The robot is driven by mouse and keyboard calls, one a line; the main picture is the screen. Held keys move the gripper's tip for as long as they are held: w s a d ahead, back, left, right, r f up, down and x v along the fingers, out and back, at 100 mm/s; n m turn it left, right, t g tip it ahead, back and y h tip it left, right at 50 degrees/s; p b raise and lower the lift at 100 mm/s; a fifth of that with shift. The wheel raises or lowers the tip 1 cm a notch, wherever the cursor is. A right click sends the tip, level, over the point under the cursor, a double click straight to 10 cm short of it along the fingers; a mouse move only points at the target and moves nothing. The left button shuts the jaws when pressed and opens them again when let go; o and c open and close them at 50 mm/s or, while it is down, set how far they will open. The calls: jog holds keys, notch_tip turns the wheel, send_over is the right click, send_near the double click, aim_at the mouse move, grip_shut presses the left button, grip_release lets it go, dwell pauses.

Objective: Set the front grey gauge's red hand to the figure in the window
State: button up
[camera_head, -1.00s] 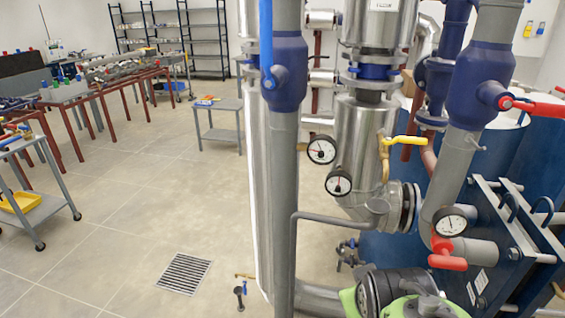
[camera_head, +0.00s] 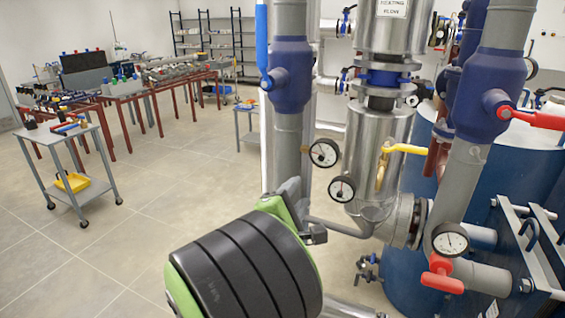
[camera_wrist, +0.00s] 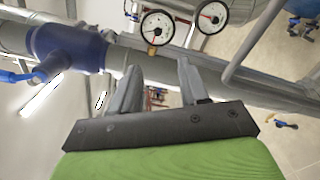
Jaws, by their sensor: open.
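Three round white-faced gauges show in the head view. The upper one (camera_head: 324,153) and middle one (camera_head: 342,188) have dark rims and sit beside the grey pipe. The third gauge (camera_head: 450,240) is on the right grey pipe, with a red-handled valve just below it. I cannot tell for sure which is the front grey gauge. My gripper (camera_head: 306,216) is open and empty, left of and below the middle gauge. In the wrist view its fingers (camera_wrist: 158,64) point towards two gauges, one nearer (camera_wrist: 157,27) and one to the right (camera_wrist: 212,17), both showing red hands. Window figures are too small to read.
A thick grey pipe with a blue valve (camera_head: 290,75) stands behind my gripper. A yellow lever (camera_head: 408,149) and red levers (camera_head: 537,119) (camera_head: 442,275) stick out at right. A blue tank (camera_head: 405,240) stands low right. The floor at left is open, with a grey cart (camera_head: 75,170).

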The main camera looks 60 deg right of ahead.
jog(key=p, duration=0.8)
send_near(321, 159)
jog(key=d, duration=0.5)
jog(key=w+d, duration=0.1)
jog(key=d, duration=0.1)
jog(key=shift+w+d, duration=0.1)
jog(key=shift+d, duration=0.3)
jog(key=shift+c, duration=0.3)
jog(key=shift+f, duration=0.1)
grip_shut()
